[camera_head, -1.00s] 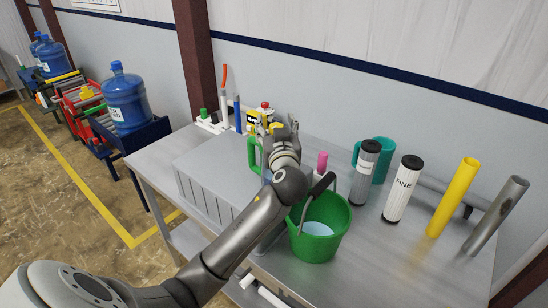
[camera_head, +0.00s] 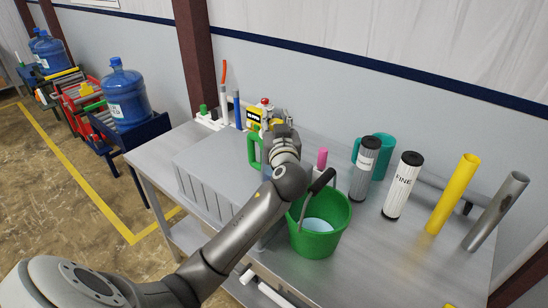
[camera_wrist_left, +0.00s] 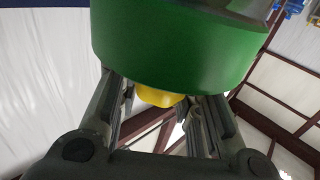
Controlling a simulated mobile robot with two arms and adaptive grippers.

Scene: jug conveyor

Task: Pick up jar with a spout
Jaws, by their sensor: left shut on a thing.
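The jar with a spout appears to be the green one with a handle (camera_head: 254,151) on the table. Most of its body is hidden behind my left gripper (camera_head: 284,127) in the head view. In the left wrist view, which looks upside down, its round green body (camera_wrist_left: 175,48) fills the top and a yellow part (camera_wrist_left: 160,97), perhaps the spout, shows beyond its rim. The fingers of my left gripper (camera_wrist_left: 165,112) reach along both sides of it and are shut on it. I cannot tell whether it is lifted. My right gripper is not in view.
Filter cylinders (camera_head: 403,186), a teal jug (camera_head: 382,158) and a yellow tube (camera_head: 453,195) stand right. A container with a red cap (camera_head: 254,117) is behind.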

